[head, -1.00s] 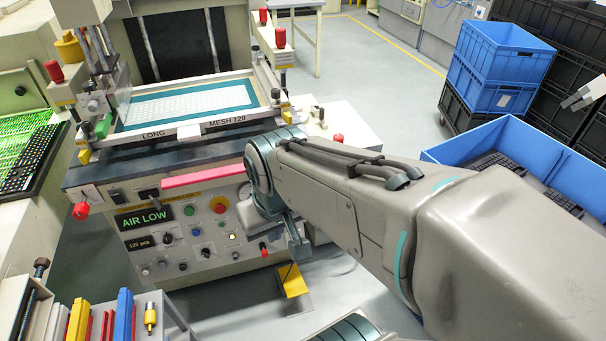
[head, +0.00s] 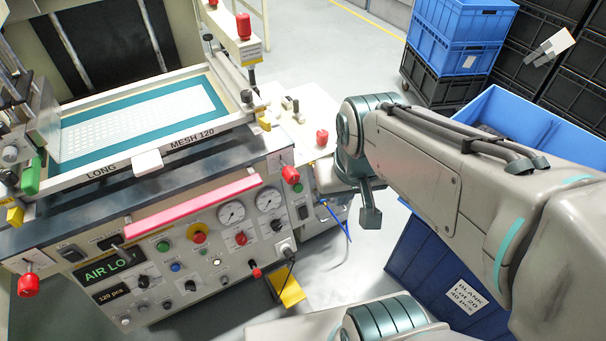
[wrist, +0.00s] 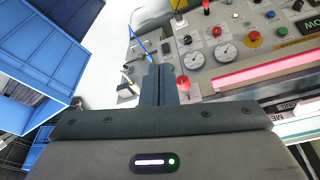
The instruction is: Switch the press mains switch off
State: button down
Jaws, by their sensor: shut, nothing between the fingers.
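The press (head: 215,275) fills the left and middle of the head view, its front panel crowded with controls. A dark rocker switch (head: 303,211) sits at the panel's right end, beside two dials. Another rocker switch (head: 71,253) is at the panel's left end. I cannot read which is labelled as mains, nor their positions. My gripper (head: 370,218) is right of the press, apart from the panel and pointing down. In the wrist view its fingers (wrist: 160,72) are shut and empty, with the panel beyond them.
A red knob (head: 290,174) juts from the press's right corner near my gripper. A red emergency-type button (head: 199,234) and a pink bar (head: 195,205) are on the front. A blue bin (head: 430,265) stands close at right. A blue cable (head: 338,222) hangs by the press.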

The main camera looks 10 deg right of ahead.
jog(key=w+d+f+m+t+b, duration=0.1)
jog(key=w+f+m+b, duration=0.3)
jog(key=f+b, duration=0.6)
jog(key=w+d+f+m+t+y+b, duration=0.1)
jog(key=w+f+m+b, duration=0.4)
jog(key=f, duration=1)
jog(key=w+d+f+m+t+b, duration=0.1)
jog(key=w+f+m+b, duration=0.4)
jog(key=w+f+b, duration=0.5)
notch_tip(320, 180, down, 3)
jog(key=b, duration=0.5)
jog(key=shift+y+b, duration=0.35)
jog(key=shift+y, duration=0.05)
jog(key=b, duration=0.6)
send_near(305, 217)
notch_tip(305, 217, down, 4)
jog(key=w, duration=0.1)
jog(key=w+a+f, duration=0.1)
jog(key=shift+w+f, duration=0.15)
jog(key=shift+w, duration=0.2)
